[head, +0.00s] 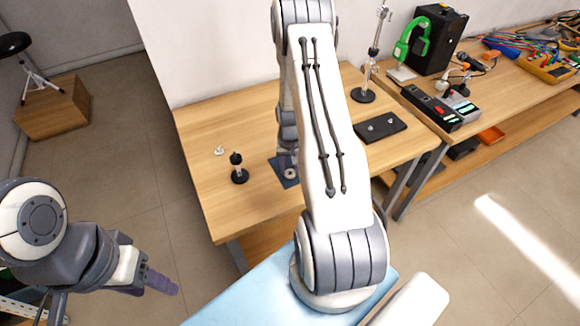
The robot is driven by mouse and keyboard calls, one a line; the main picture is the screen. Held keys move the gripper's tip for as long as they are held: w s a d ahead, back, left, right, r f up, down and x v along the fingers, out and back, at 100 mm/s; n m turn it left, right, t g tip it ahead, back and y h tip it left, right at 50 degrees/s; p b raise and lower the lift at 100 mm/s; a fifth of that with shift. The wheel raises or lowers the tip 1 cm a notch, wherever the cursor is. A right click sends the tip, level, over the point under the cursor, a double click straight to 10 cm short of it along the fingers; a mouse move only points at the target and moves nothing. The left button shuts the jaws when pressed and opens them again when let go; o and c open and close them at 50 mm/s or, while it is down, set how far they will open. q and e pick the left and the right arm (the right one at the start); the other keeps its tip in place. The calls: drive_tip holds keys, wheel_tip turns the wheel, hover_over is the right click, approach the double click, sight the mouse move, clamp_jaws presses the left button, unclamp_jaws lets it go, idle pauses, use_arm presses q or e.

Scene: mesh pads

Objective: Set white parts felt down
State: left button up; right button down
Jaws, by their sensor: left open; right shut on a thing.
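My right gripper (288,158) is low over a dark blue felt pad (290,183) on the wooden table. It is shut on a small pale part (288,173), which sits low over or on the pad; I cannot tell whether it touches. My own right arm hides part of the pad and the fingers. A small white part (219,150) stands on the table left of the pad. My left gripper (160,283) is open and empty, off the table's near left side.
A black mat (380,127) with small metal pieces lies at right. A metal stand (364,95) is at the back. A second bench (500,80) holds devices and cables. The table's left front is clear.

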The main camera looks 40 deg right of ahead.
drive_tip(key=shift+f, duration=0.2)
drive_tip(key=shift+f, duration=0.2)
drive_tip(key=c, duration=0.7)
unclamp_jaws()
drive_tip(key=shift+c, duration=0.2)
drive_tip(key=shift+r, duration=0.1)
